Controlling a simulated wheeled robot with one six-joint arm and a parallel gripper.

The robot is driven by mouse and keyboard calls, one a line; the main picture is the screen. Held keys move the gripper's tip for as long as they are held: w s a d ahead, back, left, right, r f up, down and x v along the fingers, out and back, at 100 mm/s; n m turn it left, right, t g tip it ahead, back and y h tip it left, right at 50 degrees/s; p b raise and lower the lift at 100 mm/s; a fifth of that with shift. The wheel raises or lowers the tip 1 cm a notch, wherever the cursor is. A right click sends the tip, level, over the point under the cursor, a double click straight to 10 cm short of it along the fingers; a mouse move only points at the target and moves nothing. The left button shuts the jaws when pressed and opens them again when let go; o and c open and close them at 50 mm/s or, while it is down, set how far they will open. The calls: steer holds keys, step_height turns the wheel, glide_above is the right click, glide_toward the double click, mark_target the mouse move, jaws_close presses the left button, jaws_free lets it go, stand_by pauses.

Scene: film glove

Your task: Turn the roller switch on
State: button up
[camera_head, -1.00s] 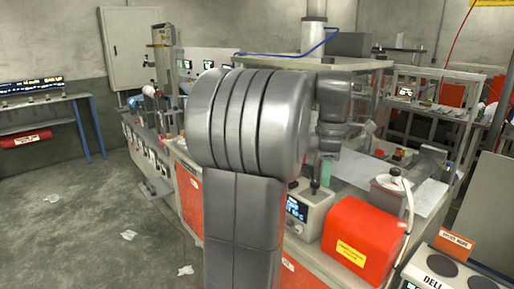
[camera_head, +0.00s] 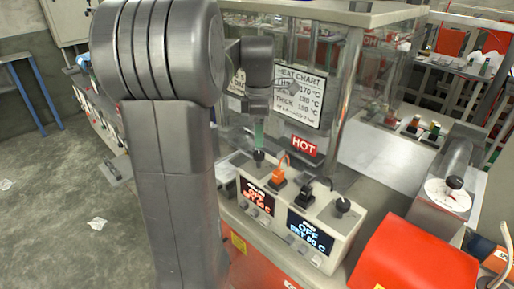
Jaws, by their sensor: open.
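A pale control box (camera_head: 325,240) stands on the bench edge, low in the middle. Its left display (camera_head: 257,194) glows reddish with text too small to read surely. Its right display (camera_head: 310,230) reads OFF above a set temperature. On top are an orange switch (camera_head: 278,176), a black switch (camera_head: 305,193) and a black knob (camera_head: 343,205) at the right. I cannot tell which is the roller switch. My gripper (camera_head: 259,133) points down with a green tip, just above or behind another black knob (camera_head: 259,156). It is open; its fingers are mostly hidden by its own wrist.
A clear-walled machine with a heat chart (camera_head: 299,95) and a red HOT sign (camera_head: 304,146) stands right behind the box. A red cover (camera_head: 420,262) is close at the right, beside a round white dial (camera_head: 447,194). Open floor lies at the left.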

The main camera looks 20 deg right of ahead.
mark_target(259, 153)
step_height(259, 153, down, 6)
steer(key=shift+s+f, duration=0.1)
steer(key=shift+s, duration=0.05)
steer(key=shift+c, duration=0.2)
steer(key=c, duration=0.9)
